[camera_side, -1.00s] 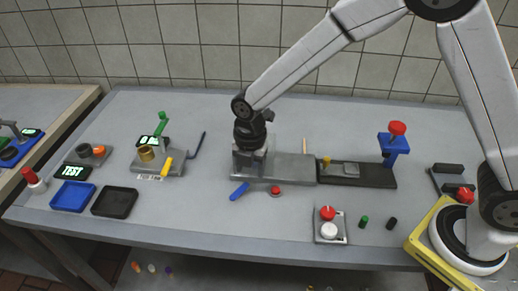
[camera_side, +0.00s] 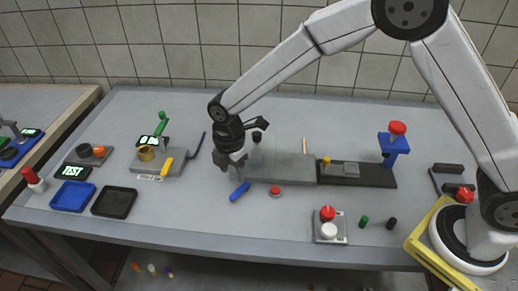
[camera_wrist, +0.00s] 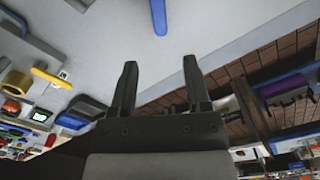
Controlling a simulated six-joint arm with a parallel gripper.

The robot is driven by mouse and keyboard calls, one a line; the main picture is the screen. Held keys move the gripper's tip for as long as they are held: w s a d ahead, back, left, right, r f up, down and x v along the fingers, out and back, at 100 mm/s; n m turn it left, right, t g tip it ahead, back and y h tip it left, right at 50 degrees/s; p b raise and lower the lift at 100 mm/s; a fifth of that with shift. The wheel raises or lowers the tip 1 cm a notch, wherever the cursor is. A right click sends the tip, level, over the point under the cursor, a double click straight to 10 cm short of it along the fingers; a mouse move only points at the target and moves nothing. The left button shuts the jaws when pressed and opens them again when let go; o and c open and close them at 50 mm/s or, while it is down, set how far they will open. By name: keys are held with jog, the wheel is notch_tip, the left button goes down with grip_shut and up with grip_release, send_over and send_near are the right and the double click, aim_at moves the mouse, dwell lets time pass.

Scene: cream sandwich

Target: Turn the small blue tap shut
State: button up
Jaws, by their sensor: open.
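The small blue tap shows as a blue lever (camera_side: 240,191) at the front left end of the grey block, lying slantwise. In the wrist view the blue lever (camera_wrist: 158,17) shows at the top edge, partly cut off. My gripper (camera_side: 229,170) is just behind and a little left of the lever, apart from it. In the wrist view my gripper (camera_wrist: 160,63) has its two dark fingers spread with nothing between them. The lever lies beyond the fingertips. I cannot tell how far the tap is turned.
A grey block (camera_side: 285,167) joins a dark base (camera_side: 360,175) to the right. A red button (camera_side: 275,191) is right of the lever. A fixture with a yellow handle (camera_side: 167,165) stands left. A black tray (camera_side: 114,202) is front left. The table front below the lever is clear.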

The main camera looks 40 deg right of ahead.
aim_at(235, 195)
jog(key=shift+f, duration=0.1)
jog(key=shift+f, duration=3.85)
grip_shut()
